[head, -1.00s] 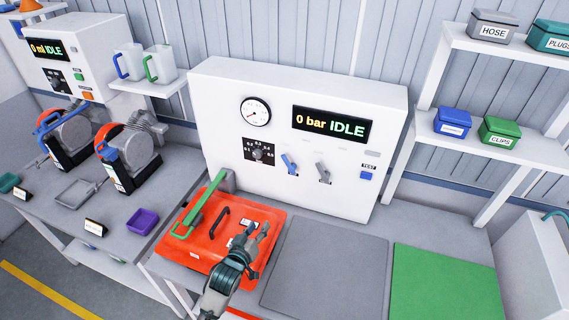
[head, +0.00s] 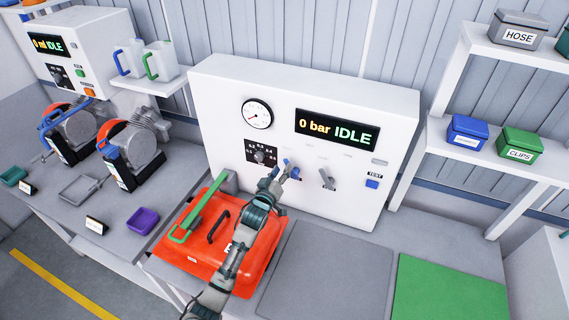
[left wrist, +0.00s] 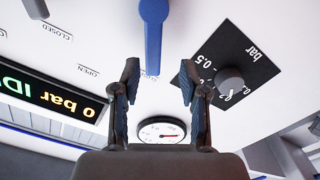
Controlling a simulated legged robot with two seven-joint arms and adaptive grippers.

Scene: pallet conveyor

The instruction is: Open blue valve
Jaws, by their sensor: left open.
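The blue valve (head: 293,170) is a lever on the front of the white panel, left of a grey valve lever (head: 327,177). My left gripper (head: 279,171) is at the blue valve in the head view and partly covers it. In the left wrist view the blue lever (left wrist: 153,38) points down toward the gap between the open fingers of my left gripper (left wrist: 159,82). An "OPEN" label is printed near the lever. My right gripper is not in view.
The panel has a gauge (head: 257,114), a black dial (head: 261,154), a display (head: 337,130) reading "0 bar IDLE" and a blue test button (head: 372,184). An orange case (head: 185,254) with a green bar (head: 202,214) lies below my left arm. The grey mat (head: 325,270) is clear.

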